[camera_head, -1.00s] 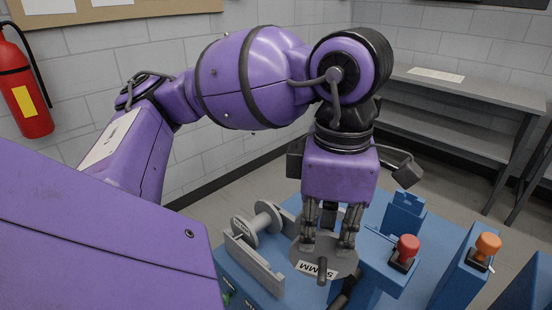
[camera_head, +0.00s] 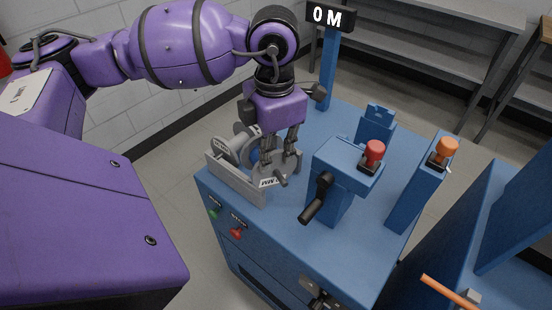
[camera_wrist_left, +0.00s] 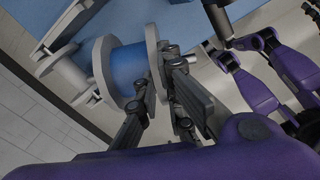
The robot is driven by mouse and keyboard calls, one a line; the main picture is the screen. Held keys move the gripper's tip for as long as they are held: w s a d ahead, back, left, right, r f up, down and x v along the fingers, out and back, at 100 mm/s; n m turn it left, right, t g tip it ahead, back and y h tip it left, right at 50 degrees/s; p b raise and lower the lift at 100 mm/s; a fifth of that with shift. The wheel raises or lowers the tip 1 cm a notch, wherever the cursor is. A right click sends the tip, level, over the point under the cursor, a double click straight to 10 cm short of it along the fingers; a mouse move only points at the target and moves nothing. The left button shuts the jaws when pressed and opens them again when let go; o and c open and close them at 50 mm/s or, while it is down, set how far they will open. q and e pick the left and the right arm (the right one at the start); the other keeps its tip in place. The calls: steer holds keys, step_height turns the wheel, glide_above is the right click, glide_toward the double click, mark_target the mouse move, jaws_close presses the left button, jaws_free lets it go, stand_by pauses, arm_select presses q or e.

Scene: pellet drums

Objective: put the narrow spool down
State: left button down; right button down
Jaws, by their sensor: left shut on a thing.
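My left gripper (camera_head: 281,164) is shut on the narrow spool (camera_head: 268,183), a grey-flanged spool with a white label on its outer face and a stub hub. In the left wrist view the fingers (camera_wrist_left: 158,82) close around its near grey flange, and its blue core (camera_wrist_left: 126,64) shows behind. The spool is at the right end of the grey cradle (camera_head: 233,178) on the blue bench. I cannot tell whether it rests on the cradle or hangs just above it.
Another grey spool (camera_head: 222,151) sits in the cradle to the left; its bare core shows in the left wrist view (camera_wrist_left: 68,72). Right of the cradle stand a blue block with a black handle (camera_head: 317,198) and red knob (camera_head: 374,152), and a post with an orange knob (camera_head: 445,149).

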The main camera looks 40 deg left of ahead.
arm_select(q)
steer(key=w+a+f, duration=0.2)
steer(key=w+f, duration=0.3)
steer(key=f, duration=0.4)
steer(key=shift+w+a+f, duration=0.2)
steer(key=shift+w+a, duration=0.05)
steer(key=shift+a, duration=0.15)
steer(key=shift+f, duration=0.6)
steer(key=c, duration=1.9)
jaws_free()
